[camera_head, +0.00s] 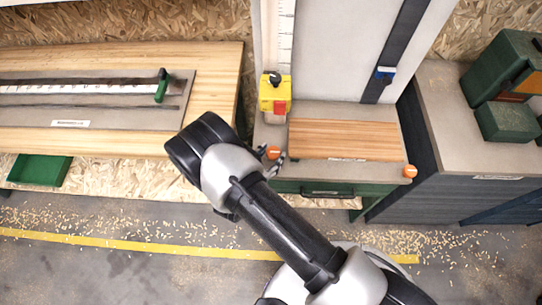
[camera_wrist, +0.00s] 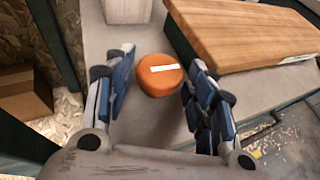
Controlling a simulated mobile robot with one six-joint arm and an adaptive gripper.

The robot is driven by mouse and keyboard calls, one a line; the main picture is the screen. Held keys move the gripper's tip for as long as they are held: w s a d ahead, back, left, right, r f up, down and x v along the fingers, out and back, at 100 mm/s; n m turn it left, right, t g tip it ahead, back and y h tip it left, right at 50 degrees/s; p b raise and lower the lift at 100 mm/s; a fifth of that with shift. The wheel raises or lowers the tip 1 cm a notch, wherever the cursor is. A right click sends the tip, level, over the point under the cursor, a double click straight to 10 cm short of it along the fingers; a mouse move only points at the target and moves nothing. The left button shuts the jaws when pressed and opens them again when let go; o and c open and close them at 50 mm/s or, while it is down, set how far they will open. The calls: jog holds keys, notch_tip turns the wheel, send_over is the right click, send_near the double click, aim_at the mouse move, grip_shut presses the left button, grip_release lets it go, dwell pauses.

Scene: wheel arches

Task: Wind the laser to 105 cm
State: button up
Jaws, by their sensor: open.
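A round orange knob (camera_wrist: 159,75) with a white bar mark on top sits on the grey bench top at its front left corner. My gripper (camera_wrist: 162,70) is open, with one blue-padded finger on each side of the knob; contact cannot be told. In the head view the knob (camera_head: 273,152) shows beside my fingers. A yellow block with a red front (camera_head: 275,93) sits at the foot of a vertical white scale (camera_head: 286,35). A blue slider (camera_head: 385,74) sits on a dark vertical rail. I cannot tell which part is the laser; the scale's numbers are unreadable.
A wooden board (camera_head: 345,140) lies on the bench right of the knob. A second orange knob (camera_head: 410,171) is at the front right corner. A wooden table (camera_head: 215,80) with a ruler plate is at left. Green boxes (camera_head: 507,122) stand at right. The floor has scattered chips.

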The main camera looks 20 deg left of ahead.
jog(key=shift+w+d+f, duration=0.1)
jog(key=shift+w+f, duration=0.05)
jog(key=shift+w, duration=0.1)
jog(key=shift+c, duration=0.5)
jog(key=c, duration=0.7)
jog(key=shift+w+a+f+m+h+b, duration=0.1)
jog(key=shift+a+m+h+b, duration=0.2)
jog(key=shift+m+h+b, duration=0.7)
jog(key=shift+m+g+h+b, duration=0.6)
jog(key=shift+h+b, duration=0.2)
jog(key=shift+b, duration=0.15)
jog(key=o, duration=0.8)
